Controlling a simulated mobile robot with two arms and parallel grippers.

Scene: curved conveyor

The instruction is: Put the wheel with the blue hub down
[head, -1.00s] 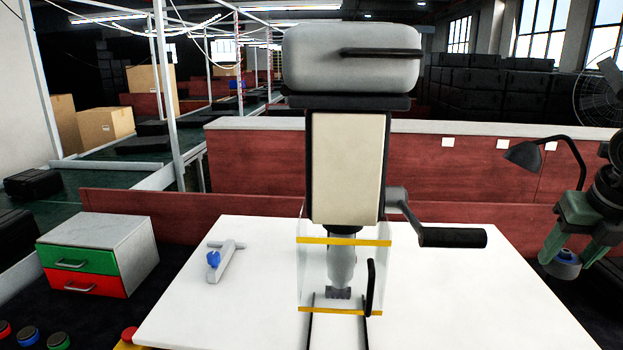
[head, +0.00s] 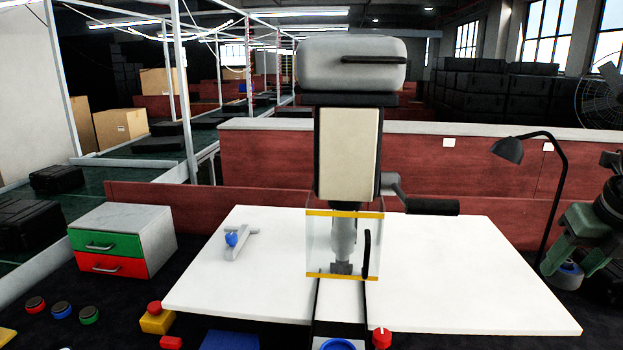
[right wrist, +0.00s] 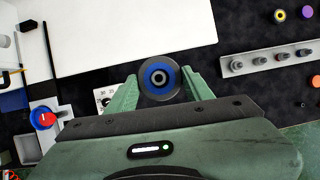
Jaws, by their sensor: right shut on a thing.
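The wheel with the blue hub, a dark tyre around a blue ring, sits between the two green fingers of my right gripper in the right wrist view (right wrist: 160,66). My right gripper (right wrist: 159,78) is shut on it. In the head view the right gripper (head: 585,262) is at the right edge, beside the white table's right side, with the wheel (head: 563,278) at its lower end. The wheel appears held above the dark surface; the gap below cannot be judged. My left gripper is not in view.
A white table (head: 480,270) carries a press (head: 347,150) with a clear guard and a grey part with a blue knob (head: 237,243). A desk lamp (head: 508,150) stands behind the gripper. A grey pegged rack (right wrist: 272,58) and coloured rings lie at right in the wrist view.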

